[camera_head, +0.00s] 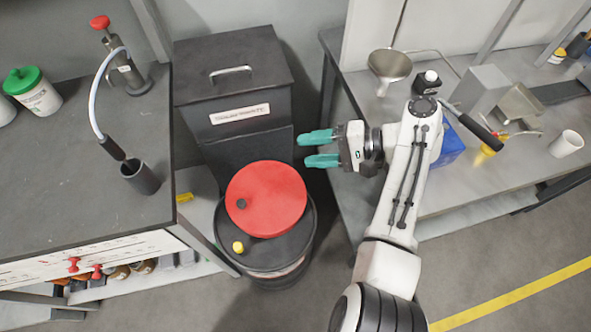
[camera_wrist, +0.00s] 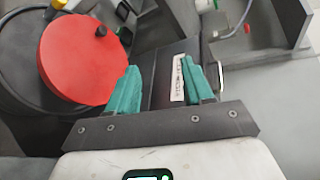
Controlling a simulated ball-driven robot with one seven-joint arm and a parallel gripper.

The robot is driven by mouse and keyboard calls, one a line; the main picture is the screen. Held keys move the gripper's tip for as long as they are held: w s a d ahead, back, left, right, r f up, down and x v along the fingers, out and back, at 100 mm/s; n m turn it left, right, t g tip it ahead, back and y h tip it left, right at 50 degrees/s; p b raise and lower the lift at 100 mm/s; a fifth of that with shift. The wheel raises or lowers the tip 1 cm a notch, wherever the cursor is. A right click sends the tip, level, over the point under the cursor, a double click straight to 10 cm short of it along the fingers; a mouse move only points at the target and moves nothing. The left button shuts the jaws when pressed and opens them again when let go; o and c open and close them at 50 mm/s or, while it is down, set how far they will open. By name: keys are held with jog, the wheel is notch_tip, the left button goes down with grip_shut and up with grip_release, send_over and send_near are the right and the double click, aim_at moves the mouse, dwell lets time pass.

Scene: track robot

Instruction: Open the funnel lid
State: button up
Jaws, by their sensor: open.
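A round red lid (camera_head: 270,190) lies over the black funnel top (camera_head: 270,256) of a drum, covering much of it. The lid looks shut, and has a small dark knob (camera_head: 241,204) near its left edge. In the wrist view the red lid (camera_wrist: 78,62) is at the upper left, with the dark knob (camera_wrist: 100,31) at its upper right edge. My gripper (camera_head: 303,149) is open and empty, its teal fingers pointing left. It is up and right of the lid in the head view, apart from it. The fingers also show in the wrist view (camera_wrist: 158,68).
A black bin (camera_head: 235,85) with a handled lid stands behind the drum. A yellow cap (camera_head: 238,246) sits on the funnel's front rim. A bench (camera_head: 75,180) flanks the left; a cluttered metal table (camera_head: 460,185) with a small metal funnel (camera_head: 390,66) is at right.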

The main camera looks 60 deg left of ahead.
jog(key=s+d+r+p, duration=0.2)
jog(key=s+d+r, duration=0.5)
jog(key=s, duration=0.3)
jog(key=shift+s+d+r, duration=0.2)
jog(key=shift+r, duration=0.65)
